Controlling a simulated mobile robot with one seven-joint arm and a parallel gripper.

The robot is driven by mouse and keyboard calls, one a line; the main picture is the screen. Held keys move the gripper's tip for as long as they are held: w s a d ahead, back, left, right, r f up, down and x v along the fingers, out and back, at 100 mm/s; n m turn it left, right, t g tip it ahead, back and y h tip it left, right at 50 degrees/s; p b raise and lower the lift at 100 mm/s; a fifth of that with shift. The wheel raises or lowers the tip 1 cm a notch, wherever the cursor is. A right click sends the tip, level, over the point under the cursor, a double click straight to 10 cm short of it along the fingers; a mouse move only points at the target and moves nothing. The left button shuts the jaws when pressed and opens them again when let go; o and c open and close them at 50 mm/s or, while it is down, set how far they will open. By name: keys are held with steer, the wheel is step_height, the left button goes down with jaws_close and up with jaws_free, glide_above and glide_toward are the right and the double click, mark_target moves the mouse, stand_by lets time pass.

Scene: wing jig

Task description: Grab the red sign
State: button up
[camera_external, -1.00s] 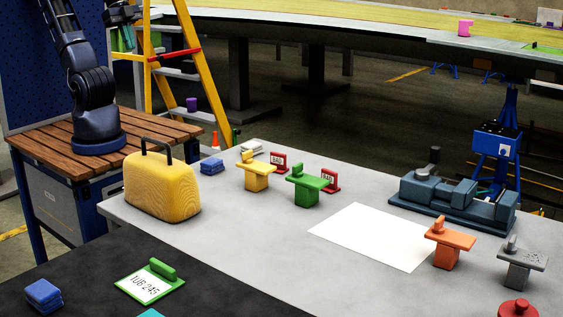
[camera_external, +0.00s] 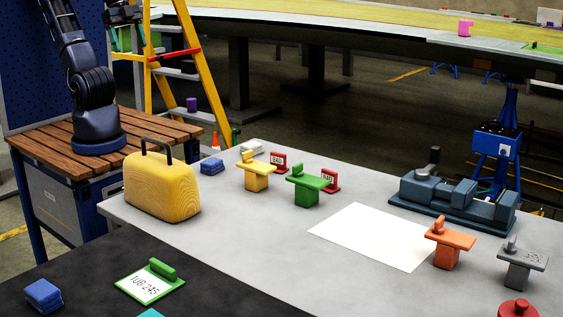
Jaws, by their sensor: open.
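Two small red signs with white label plates stand on the grey table. One red sign (camera_external: 279,161) stands behind the yellow stand, and another red sign (camera_external: 329,180) is beside the green stand, which partly hides it. My gripper (camera_external: 124,18) shows small and dark at the top left, in front of the yellow ladder. It is open, high up and far from both signs. Nothing shows between its fingers, though fine detail is hard to see.
The grey table (camera_external: 250,225) also holds a yellow case (camera_external: 162,186), a yellow stand (camera_external: 256,172), a green stand (camera_external: 307,187), a blue vise (camera_external: 455,198), a white sheet (camera_external: 372,236) and an orange stand (camera_external: 448,243). The area left of the sheet is clear.

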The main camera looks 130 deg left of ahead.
steer(key=w+a+r+m+g, duration=0.1)
steer(key=w+a+m, duration=0.15)
steer(key=w, duration=0.55)
steer(key=w+a+r+m, duration=0.1)
steer(key=w+r+m, duration=0.15)
steer(key=w, duration=0.55)
steer(key=m+g, duration=0.4)
steer(key=m, duration=1.1)
glide_above(330, 177)
steer(key=s, duration=0.1)
steer(key=f, duration=3.1)
steer(key=shift+s+a+f, duration=0.1)
steer(key=shift+a+f, duration=0.05)
steer(key=shift+a, duration=0.15)
steer(key=shift+f, duration=0.45)
step_height(330, 177, down, 5)
steer(key=shift+r, duration=0.1)
steer(key=shift+w+a+f, duration=0.15)
steer(key=shift+f, duration=1.2)
steer(key=shift+w+a+f, duration=0.1)
steer(key=shift+w+f, duration=0.05)
steer(key=shift+f, duration=1.2)
steer(key=c, duration=1.1)
